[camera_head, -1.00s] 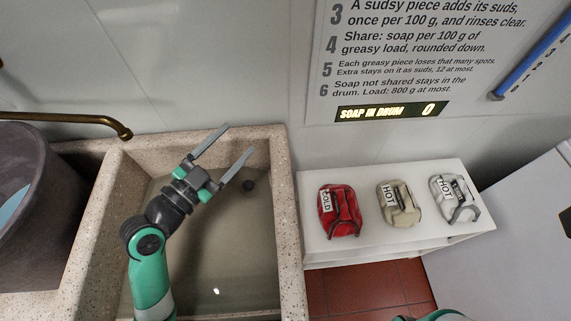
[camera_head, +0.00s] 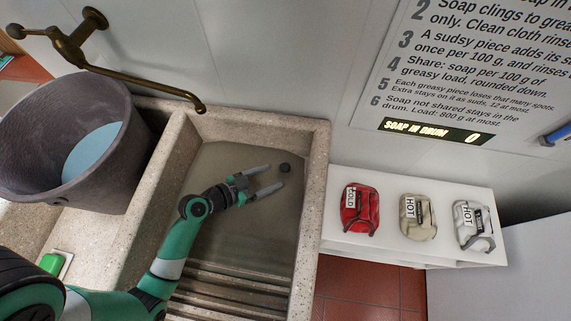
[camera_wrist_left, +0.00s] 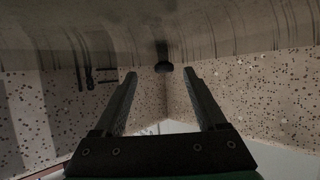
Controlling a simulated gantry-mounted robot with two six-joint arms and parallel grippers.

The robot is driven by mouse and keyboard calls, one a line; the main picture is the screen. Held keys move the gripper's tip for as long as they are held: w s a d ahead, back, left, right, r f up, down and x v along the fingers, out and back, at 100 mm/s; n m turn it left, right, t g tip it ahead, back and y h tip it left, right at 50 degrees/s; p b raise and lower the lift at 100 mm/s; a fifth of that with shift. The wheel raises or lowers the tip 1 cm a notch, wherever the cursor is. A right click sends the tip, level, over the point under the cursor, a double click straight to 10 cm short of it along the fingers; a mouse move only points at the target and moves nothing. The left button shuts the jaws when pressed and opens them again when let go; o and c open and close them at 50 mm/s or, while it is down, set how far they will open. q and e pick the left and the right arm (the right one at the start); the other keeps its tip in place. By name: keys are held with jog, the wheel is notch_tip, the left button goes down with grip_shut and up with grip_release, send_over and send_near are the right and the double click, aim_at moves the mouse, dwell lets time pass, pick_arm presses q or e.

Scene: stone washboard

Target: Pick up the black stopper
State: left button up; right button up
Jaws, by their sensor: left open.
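The black stopper (camera_head: 285,167) is a small dark round piece in the far right part of the stone sink's basin. My left gripper (camera_head: 275,179) is open and empty, reaching into the sink with its fingertips just short of the stopper. In the left wrist view the stopper (camera_wrist_left: 164,68) shows small and dark, ahead of and between the two open fingers (camera_wrist_left: 160,82), apart from both. My right gripper is not in view.
The speckled stone sink (camera_head: 318,175) has raised walls around the gripper and a ridged washboard (camera_head: 225,290) in front. A brass tap (camera_head: 150,87) hangs over its back left. A grey tub (camera_head: 130,160) stands left. A white shelf (camera_head: 345,244) with red, beige and white bags stands right.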

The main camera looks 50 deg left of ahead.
aim_at(285, 168)
pick_arm(q)
jog(key=shift+x, duration=1.1)
jog(key=shift+w+f, duration=0.1)
jog(key=shift+w, duration=0.1)
jog(key=x, duration=0.1)
jog(key=b+x, duration=0.1)
jog(key=x, duration=0.1)
jog(key=b+x, duration=0.1)
jog(key=shift+w+a, duration=0.25)
jog(key=shift+w, duration=0.25)
jog(key=shift+s, duration=0.1)
grip_shut()
